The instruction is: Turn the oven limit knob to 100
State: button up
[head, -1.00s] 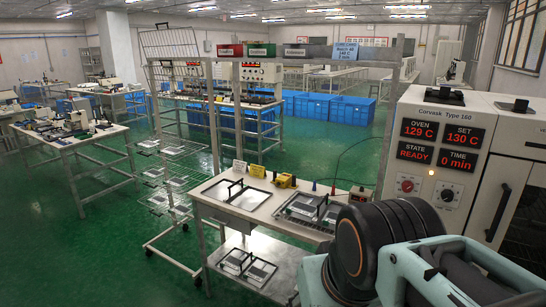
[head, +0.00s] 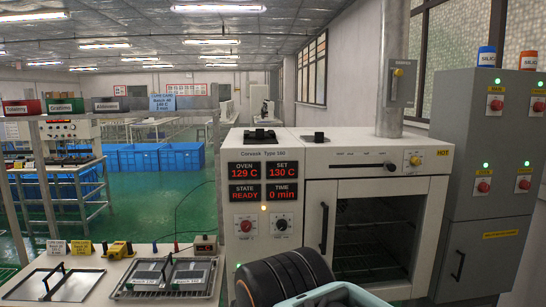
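The oven (head: 319,158) is a cream cabinet marked Corvask Type 160. Its displays read OVEN 129 C, SET 130 C, STATE READY, TIME 0 min. Below them are a red knob (head: 246,226) and a black knob (head: 281,225), each on a round dial. My arm shows at the bottom centre, in front of the oven; my gripper is out of view.
The oven door (head: 370,236) is shut, with a dark handle (head: 323,227). A grey cabinet (head: 496,160) with red knobs stands at right. A table at lower left bears a tray (head: 132,292) of plates. A blue batch card (head: 176,102) hangs behind.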

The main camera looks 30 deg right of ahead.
aim_at(415, 162)
jog(key=z, duration=1.3)
